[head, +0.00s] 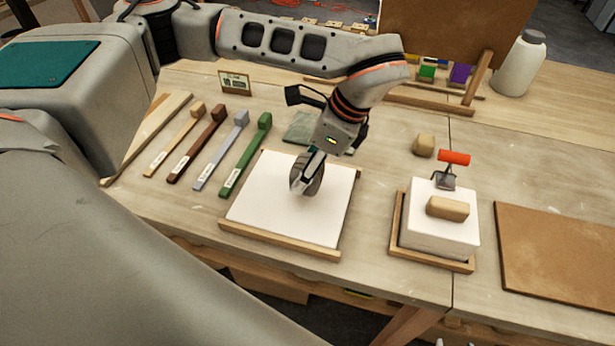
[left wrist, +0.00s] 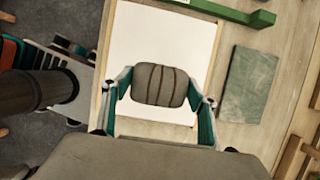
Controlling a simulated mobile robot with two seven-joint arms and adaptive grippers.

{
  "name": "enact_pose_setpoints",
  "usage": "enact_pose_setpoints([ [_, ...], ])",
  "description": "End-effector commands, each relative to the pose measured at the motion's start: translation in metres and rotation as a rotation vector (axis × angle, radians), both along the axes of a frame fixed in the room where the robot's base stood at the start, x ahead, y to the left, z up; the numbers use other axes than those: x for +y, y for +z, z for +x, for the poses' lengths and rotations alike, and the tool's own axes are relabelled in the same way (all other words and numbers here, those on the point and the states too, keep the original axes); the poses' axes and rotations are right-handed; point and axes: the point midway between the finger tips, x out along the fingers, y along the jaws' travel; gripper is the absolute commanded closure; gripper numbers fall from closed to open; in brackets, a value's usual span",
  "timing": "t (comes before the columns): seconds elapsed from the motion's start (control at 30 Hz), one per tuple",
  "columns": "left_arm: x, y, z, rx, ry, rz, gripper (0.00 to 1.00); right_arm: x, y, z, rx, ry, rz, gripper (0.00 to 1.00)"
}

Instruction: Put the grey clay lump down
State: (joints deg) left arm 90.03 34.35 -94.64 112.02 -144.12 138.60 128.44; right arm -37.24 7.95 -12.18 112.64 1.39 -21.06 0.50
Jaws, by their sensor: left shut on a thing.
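My left gripper (head: 306,178) is shut on the grey clay lump (head: 316,182), over the white board (head: 265,215) with wooden edging strips. In the left wrist view the lump (left wrist: 160,85) is a rounded, dark grey block with several grooves, between the two fingers of the gripper (left wrist: 160,92). The white board (left wrist: 165,40) lies behind it. I cannot tell whether the lump touches the board. My right gripper is in neither view.
Several labelled sticks with end blocks, one green (head: 245,155), lie left of the board. A grey-green slab (head: 301,127) lies behind it. To the right are a tan lump (head: 424,145), a white block (head: 430,240) in a wooden tray, and a brown board (head: 560,255).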

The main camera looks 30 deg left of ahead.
Motion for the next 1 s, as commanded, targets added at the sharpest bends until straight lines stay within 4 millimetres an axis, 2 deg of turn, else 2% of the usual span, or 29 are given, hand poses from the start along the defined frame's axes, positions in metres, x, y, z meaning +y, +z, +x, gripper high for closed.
enact_pose_setpoints([
  [0.17,0.0,-0.009,-0.001,0.002,0.0,-0.001,0.85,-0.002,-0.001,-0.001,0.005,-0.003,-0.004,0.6],
  [0.4,0.0,-0.038,-0.001,0.001,-0.001,0.0,0.85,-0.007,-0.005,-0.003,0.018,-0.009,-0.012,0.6],
  [0.8,0.0,-0.045,0.0,-0.001,-0.001,-0.001,0.85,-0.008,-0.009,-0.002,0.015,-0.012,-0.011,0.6],
  [0.83,0.0,-0.045,0.0,0.0,-0.001,0.0,0.36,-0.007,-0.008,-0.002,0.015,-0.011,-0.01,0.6],
  [0.9,0.0,-0.044,0.0,0.0,-0.001,0.0,0.25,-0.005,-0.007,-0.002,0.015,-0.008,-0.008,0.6],
  [1.0,0.0,-0.044,0.0,0.0,-0.001,0.0,0.25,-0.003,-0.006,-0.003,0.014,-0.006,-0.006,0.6],
])
